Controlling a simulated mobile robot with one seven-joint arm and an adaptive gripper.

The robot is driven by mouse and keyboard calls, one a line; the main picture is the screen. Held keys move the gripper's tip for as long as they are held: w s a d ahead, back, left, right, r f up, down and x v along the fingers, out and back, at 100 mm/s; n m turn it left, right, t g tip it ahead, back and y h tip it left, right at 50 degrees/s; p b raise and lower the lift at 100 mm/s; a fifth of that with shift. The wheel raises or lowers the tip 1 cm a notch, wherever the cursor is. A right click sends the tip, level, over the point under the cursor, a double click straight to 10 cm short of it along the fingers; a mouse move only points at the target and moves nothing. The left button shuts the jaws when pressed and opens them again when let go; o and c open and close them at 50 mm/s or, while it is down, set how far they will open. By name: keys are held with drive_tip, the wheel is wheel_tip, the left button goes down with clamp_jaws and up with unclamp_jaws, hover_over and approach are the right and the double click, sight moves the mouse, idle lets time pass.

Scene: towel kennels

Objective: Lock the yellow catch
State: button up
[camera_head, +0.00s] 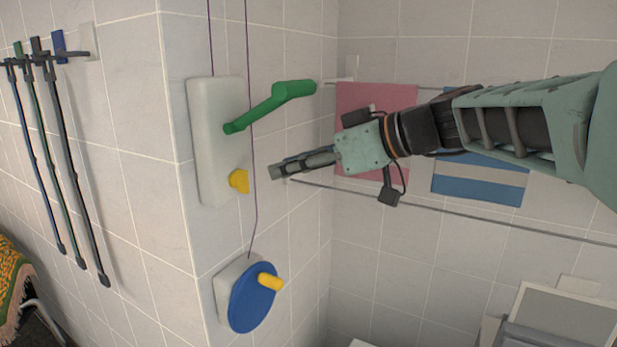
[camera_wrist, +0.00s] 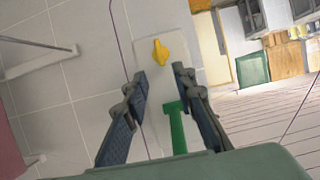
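The yellow catch (camera_head: 239,181) sits low on a white plate (camera_head: 206,150) fixed to the tiled wall. A green lever handle (camera_head: 262,108) is on the same plate above it. My gripper (camera_head: 275,172) is just right of the catch in the head view, apart from it. In the wrist view my gripper (camera_wrist: 160,74) is open, its two fingers apart with nothing held. The yellow catch (camera_wrist: 160,50) shows just beyond the fingertips, roughly centred between them. The green handle (camera_wrist: 176,126) shows between the fingers, nearer the camera. Whether it touches a finger cannot be told.
A blue disc (camera_head: 250,300) with a yellow knob (camera_head: 270,282) is on the wall below the plate. Thin purple cords run down the wall. Pink (camera_head: 372,100) and blue-striped (camera_head: 480,182) towels hang behind my arm. Several leashes hang at the left.

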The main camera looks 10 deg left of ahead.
sight(247, 178)
drive_tip(key=p+x, duration=0.2)
drive_tip(key=x, duration=0.8)
drive_tip(key=shift+a+f, duration=0.15)
drive_tip(key=shift+a, duration=0.05)
clamp_jaws()
